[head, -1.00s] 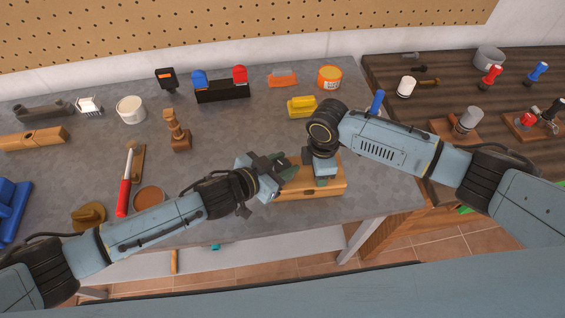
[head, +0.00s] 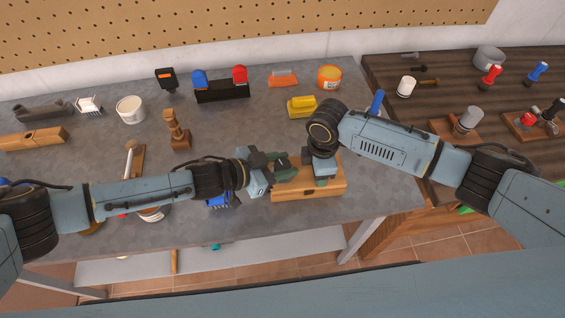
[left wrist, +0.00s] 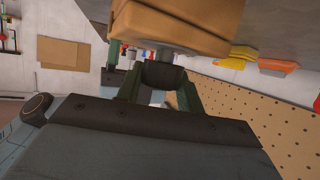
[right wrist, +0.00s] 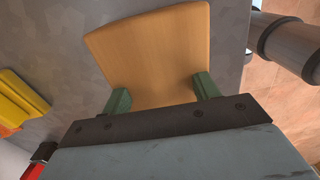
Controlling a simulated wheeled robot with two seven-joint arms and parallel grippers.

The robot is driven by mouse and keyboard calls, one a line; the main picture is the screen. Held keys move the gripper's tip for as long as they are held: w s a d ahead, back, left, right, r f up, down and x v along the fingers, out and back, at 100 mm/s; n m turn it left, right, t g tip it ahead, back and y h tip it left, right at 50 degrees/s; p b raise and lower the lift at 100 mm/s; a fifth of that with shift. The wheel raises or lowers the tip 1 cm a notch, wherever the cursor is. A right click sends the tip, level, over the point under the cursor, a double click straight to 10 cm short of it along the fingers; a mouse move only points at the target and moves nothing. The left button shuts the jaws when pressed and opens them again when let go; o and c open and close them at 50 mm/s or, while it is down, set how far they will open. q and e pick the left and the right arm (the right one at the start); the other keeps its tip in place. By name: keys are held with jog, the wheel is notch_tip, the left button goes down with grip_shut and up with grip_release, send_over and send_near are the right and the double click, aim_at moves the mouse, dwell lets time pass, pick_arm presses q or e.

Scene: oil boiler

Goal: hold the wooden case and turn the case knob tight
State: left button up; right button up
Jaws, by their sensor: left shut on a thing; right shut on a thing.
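The wooden case (head: 325,191) is a tan block lying on the grey workbench near its front edge. My right gripper (head: 325,175) comes down over its right part; in the right wrist view its green fingers stand either side of the wooden case (right wrist: 150,55) and grip it. My left gripper (head: 283,164) is at the left end of the case. In the left wrist view its green fingers close on the dark case knob (left wrist: 164,75), which sits on a short metal stem from the case. In the head view the knob is hidden by the left gripper.
A yellow block (head: 301,107) and an orange tin (head: 329,77) stand behind the case. A wooden figure-like piece (head: 176,130) and a white tub (head: 130,109) stand farther left. A dark wooden table (head: 430,100) with tools adjoins on the right.

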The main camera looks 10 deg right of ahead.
pick_arm(q)
jog(key=o, duration=1)
jog(key=v, duration=1.2)
